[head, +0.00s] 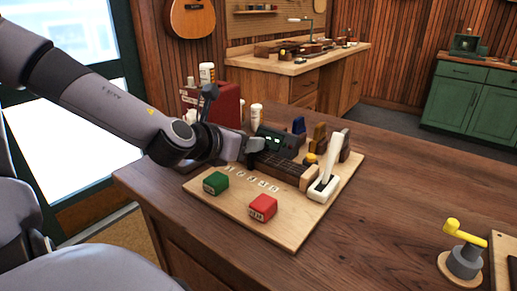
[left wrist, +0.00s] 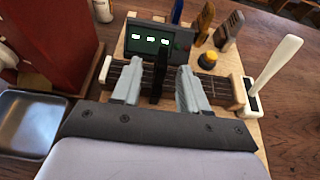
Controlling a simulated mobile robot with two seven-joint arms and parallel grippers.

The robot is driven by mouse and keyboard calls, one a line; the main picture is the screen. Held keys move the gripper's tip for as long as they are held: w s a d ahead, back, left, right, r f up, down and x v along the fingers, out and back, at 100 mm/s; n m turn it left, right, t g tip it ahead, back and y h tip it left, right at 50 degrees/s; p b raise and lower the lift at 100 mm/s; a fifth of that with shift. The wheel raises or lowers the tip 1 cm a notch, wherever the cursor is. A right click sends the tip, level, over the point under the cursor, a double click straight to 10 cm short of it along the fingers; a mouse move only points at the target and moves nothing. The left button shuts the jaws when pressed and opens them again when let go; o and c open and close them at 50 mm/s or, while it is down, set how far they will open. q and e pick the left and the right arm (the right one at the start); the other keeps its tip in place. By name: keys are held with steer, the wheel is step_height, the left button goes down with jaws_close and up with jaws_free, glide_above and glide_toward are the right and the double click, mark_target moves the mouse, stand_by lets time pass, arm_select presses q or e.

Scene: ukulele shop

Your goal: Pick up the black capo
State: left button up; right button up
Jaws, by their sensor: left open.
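The black capo (left wrist: 157,82) stands upright across a short ukulele neck piece (left wrist: 218,88) in the left wrist view. My left gripper (left wrist: 159,68) is open, with one pale finger on each side of the capo and a visible gap to each. In the head view my left gripper (head: 254,147) reaches in over the neck piece (head: 284,168) from the left. The capo cannot be made out there behind the gripper. My right gripper is not in view.
A dark box with a green display (left wrist: 158,40) stands just behind the neck. A metal tray (left wrist: 30,122) lies left.

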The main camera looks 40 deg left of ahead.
arm_select(q)
steer(key=shift+x, duration=2.3)
steer(key=shift+d+r, duration=0.1)
jaws_close()
